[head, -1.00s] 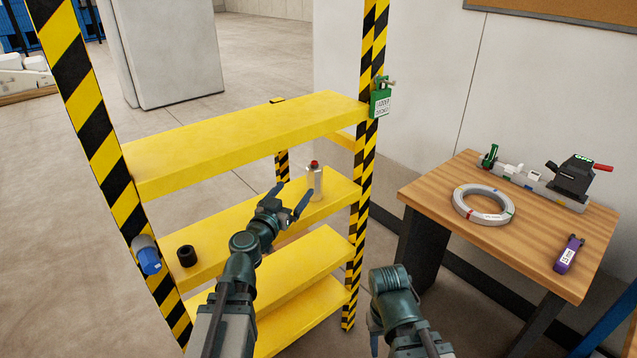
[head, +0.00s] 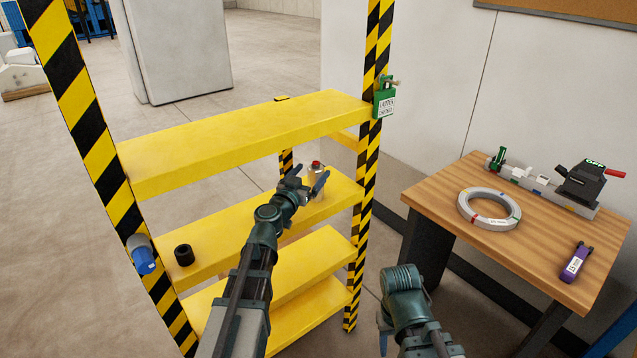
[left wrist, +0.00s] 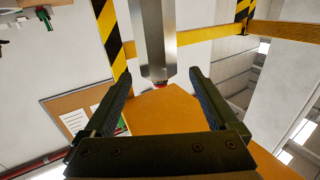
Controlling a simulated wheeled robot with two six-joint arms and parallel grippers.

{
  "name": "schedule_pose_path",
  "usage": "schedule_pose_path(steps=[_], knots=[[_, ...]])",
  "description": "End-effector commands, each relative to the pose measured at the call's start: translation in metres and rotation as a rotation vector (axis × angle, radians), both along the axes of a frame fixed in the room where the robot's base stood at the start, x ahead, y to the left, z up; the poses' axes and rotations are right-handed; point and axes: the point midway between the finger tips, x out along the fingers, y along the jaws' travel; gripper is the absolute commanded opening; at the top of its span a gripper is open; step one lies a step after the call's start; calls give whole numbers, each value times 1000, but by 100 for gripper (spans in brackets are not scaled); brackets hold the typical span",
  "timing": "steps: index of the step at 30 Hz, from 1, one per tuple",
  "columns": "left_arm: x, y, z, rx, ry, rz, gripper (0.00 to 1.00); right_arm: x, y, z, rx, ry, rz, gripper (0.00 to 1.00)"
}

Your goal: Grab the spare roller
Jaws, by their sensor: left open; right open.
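On the middle yellow shelf (head: 215,255) stand a short black hollow cylinder (head: 184,255) at the left and an upright pale metallic cylinder with a red top (head: 316,168) at the right. I cannot tell for sure which is the spare roller. My left gripper (head: 311,176) is open in front of the metallic cylinder and hides its lower part. In the left wrist view the metallic cylinder (left wrist: 155,40) lies between the lines of the two open fingers, with gaps on both sides. My right gripper (head: 384,340) is open, low beside the rack, partly hidden by its arm.
The rack has striped posts (head: 370,150) and a yellow upper shelf (head: 245,140) close above my left gripper. A blue and white object (head: 142,255) is at the left post; a green tag (head: 385,98) hangs right. A wooden table (head: 440,195) holds a coil (head: 489,208), a tool and a purple item.

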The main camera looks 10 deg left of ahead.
Motion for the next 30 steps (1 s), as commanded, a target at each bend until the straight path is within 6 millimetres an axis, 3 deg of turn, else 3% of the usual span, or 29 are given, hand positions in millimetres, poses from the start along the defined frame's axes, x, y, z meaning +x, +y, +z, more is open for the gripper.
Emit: schedule_pose_path(steps=[6,13,27,29,30], knots=[[25,2,0,0,0,3,93,0,0,0,0,0,0,50],[25,2,0,0,0,4,93,0,0,0,0,0,0,50],[25,2,0,0,0,4,10,0,0,0,0,0,0,50],[25,2,0,0,0,4,0,0,0,0,0,0,0,50],[25,2,0,0,0,4,0,0,0,0,0,0,0,50]])
